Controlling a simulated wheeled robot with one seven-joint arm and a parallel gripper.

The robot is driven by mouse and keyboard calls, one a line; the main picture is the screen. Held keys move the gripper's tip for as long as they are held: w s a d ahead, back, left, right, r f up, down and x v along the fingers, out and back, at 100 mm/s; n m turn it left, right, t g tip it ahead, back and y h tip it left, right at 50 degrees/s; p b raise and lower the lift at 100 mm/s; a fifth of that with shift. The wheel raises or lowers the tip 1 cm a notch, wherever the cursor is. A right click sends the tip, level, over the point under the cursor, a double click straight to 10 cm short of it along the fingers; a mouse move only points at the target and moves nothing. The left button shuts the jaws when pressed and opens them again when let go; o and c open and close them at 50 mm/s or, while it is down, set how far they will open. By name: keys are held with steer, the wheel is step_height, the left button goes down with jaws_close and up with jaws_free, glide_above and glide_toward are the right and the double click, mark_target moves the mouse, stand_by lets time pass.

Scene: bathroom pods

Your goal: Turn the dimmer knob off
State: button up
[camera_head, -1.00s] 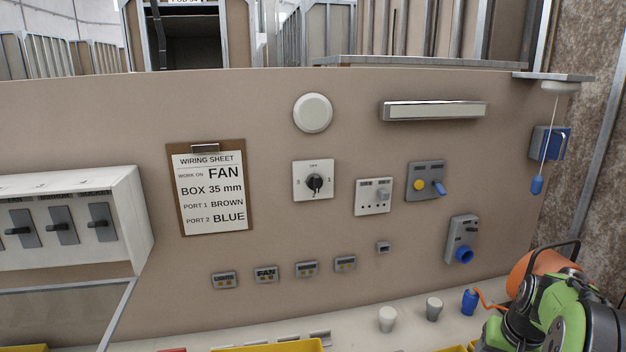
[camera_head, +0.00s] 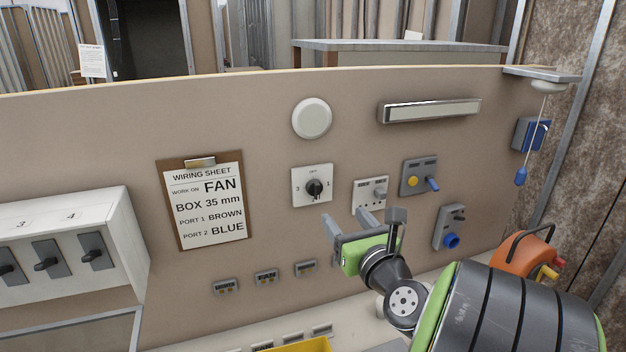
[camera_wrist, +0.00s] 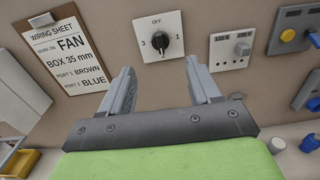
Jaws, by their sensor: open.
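A white square plate (camera_head: 298,185) on the beige panel carries a black rotary knob (camera_head: 315,189), with OFF above it and 3 and 1 at its sides. The knob also shows in the wrist view (camera_wrist: 161,43); its exact pointing is too small to tell. To its right, a pale plate (camera_head: 361,190) has a grey knob (camera_head: 379,194) and small sockets. No label reads "dimmer", so I cannot tell which knob is meant. My gripper (camera_head: 346,218) is open and empty, its fingers toward the panel, below the black knob and apart from it.
A grey plate (camera_head: 409,175) with a yellow button and blue lever is right of the pale plate. A clipboard sheet (camera_head: 209,205) hangs left. A switch box (camera_head: 75,245) stands at far left. A blue socket unit (camera_head: 441,231) is lower right. A yellow tray (camera_head: 300,345) lies below.

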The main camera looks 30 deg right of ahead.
mark_target(318, 186)
steer(key=p+x, duration=0.3)
steer(key=x, duration=1)
steer(key=shift+w+a+r+p, duration=0.1)
steer(key=shift+w+r+p, duration=0.05)
steer(key=shift+w+p, duration=0.15)
steer(key=shift+w, duration=0.2)
steer(key=shift+s, duration=0.1)
steer(key=shift+c, duration=0.3)
steer(key=c, duration=1)
steer(key=shift+o, duration=0.2)
